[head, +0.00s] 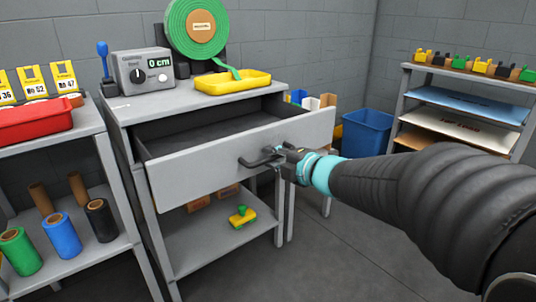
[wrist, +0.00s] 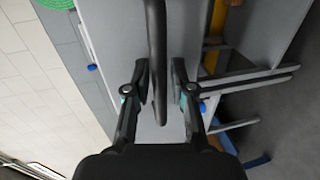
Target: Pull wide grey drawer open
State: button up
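The wide grey drawer (head: 235,155) sits under the top of the grey cabinet (head: 128,104) and is pulled well out, with its dark, empty-looking inside showing. Its dark bar handle (head: 258,162) is on the middle of the front. My gripper (head: 285,153) is at the right part of the handle. In the wrist view the handle (wrist: 157,60) runs between the two fingers of my gripper (wrist: 160,80), with a narrow gap showing at the right finger. The fingers are apart, astride the bar, and do not look clamped on it.
A yellow tray (head: 232,82), a green tape roll (head: 196,28) and a grey gauge (head: 145,70) stand on the cabinet top. A shelf with a red tray (head: 35,123) is at left. A blue bin (head: 366,132) stands behind. Floor at front right is clear.

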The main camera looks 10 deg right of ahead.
jog(key=shift+o, duration=0.3)
jog(key=shift+s+d+r, duration=0.1)
jog(key=shift+s+d, duration=0.05)
jog(key=v, duration=1.1)
jog(key=shift+s, duration=0.3)
jog(key=shift+d, duration=0.15)
